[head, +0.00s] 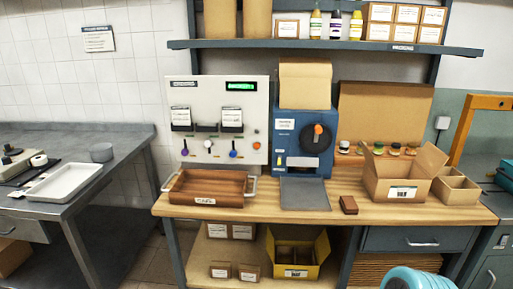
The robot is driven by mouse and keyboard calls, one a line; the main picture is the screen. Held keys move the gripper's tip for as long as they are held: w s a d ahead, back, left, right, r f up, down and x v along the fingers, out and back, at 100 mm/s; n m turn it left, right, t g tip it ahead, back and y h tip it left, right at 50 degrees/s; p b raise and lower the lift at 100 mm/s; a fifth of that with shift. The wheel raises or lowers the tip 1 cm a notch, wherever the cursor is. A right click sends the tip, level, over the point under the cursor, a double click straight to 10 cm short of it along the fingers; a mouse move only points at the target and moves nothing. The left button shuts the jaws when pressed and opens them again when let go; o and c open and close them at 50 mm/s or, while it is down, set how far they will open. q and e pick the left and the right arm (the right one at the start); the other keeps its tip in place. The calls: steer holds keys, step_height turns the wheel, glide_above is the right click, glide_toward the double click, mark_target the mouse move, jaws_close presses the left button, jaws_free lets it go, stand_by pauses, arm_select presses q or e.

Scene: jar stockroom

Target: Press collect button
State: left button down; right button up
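A pale control panel (219,120) stands upright at the back left of the wooden workbench. It has a lit green display (241,86) at its top right. A blue machine (301,125) with a black dial and orange knob stands right beside the panel.
A wooden tray (206,188) with handles stands before the panel. A grey plate (304,194) lies before the machine, and a small brown block (348,205) lies to its right. An open carton (404,176) stands farther right. A shelf (325,46) hangs above.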

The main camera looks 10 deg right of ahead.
jaws_close()
stand_by(1.5)
